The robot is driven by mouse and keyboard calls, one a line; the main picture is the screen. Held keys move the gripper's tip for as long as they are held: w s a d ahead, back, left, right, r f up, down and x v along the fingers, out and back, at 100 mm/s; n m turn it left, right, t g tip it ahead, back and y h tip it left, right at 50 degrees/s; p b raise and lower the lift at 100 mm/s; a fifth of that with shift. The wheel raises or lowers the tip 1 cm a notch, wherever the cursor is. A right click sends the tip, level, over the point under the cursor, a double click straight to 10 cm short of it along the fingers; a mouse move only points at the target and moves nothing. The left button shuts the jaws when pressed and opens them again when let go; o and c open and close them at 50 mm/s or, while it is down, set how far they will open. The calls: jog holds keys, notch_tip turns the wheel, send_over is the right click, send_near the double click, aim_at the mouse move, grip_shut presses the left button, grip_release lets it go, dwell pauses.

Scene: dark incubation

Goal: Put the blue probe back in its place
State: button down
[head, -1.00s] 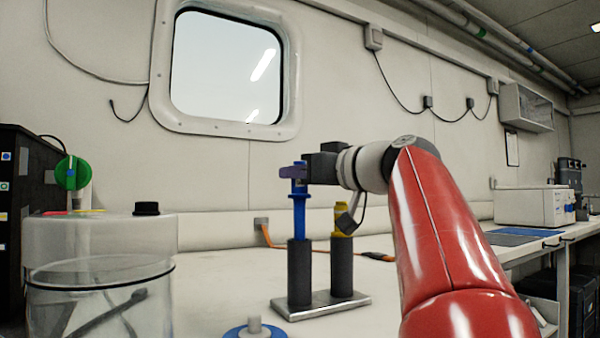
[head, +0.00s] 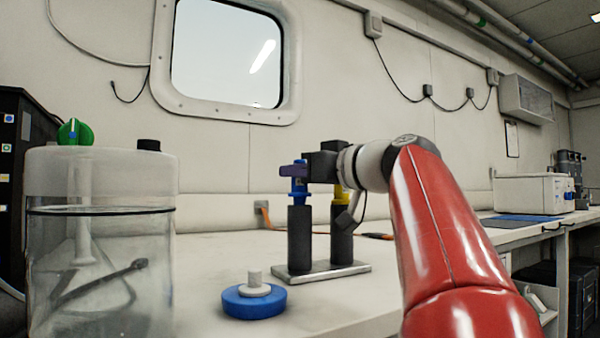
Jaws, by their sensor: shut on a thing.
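The blue probe (head: 299,187) is upright with its lower part down inside the left dark holder tube (head: 300,240). Only its upper end shows above the rim. My gripper (head: 293,171) is shut on the top of the blue probe. The yellow probe (head: 341,195) stands in the right dark tube (head: 342,236), partly hidden behind my wrist. Both tubes rise from a metal base plate (head: 322,271) on the bench.
A clear vessel (head: 100,270) with a dark rod inside stands at the left. A blue disc with a white knob (head: 254,302) lies on the bench (head: 205,262) in front of the holder. An orange cable (head: 264,217) lies behind.

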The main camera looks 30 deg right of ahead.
jog(key=shift+f+b, duration=0.75)
jog(key=c, duration=1.1)
grip_release()
jog(key=v, duration=0.7)
jog(key=shift+s+d, duration=0.15)
jog(key=shift+s, duration=0.25)
